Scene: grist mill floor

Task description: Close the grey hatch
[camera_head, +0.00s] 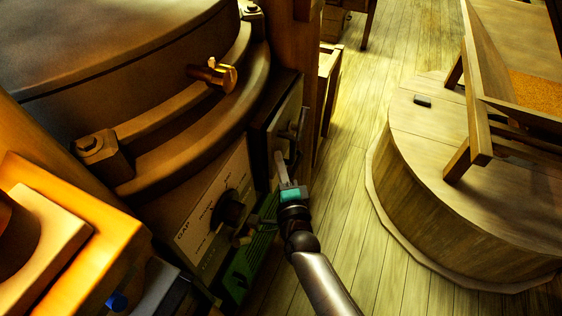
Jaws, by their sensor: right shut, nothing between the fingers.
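The grey hatch looks to be the grey panel (286,110) with a dark edge, set on the side of the round mill housing and seen at a steep angle. A metal handle (301,124) stands out from its face. I cannot tell how far it stands open. My right gripper (281,163) is shut and empty, with its fingers pointing up the picture. Its fingertips are in front of the panel's lower part, below the handle; I cannot tell whether they touch it. My left gripper is not in view.
A pale panel marked GAP (215,207) with a dark knob and a green plate (253,262) are left of my right gripper. A brass knob (212,74) sticks out of the housing. Plank floor (345,190) between is clear.

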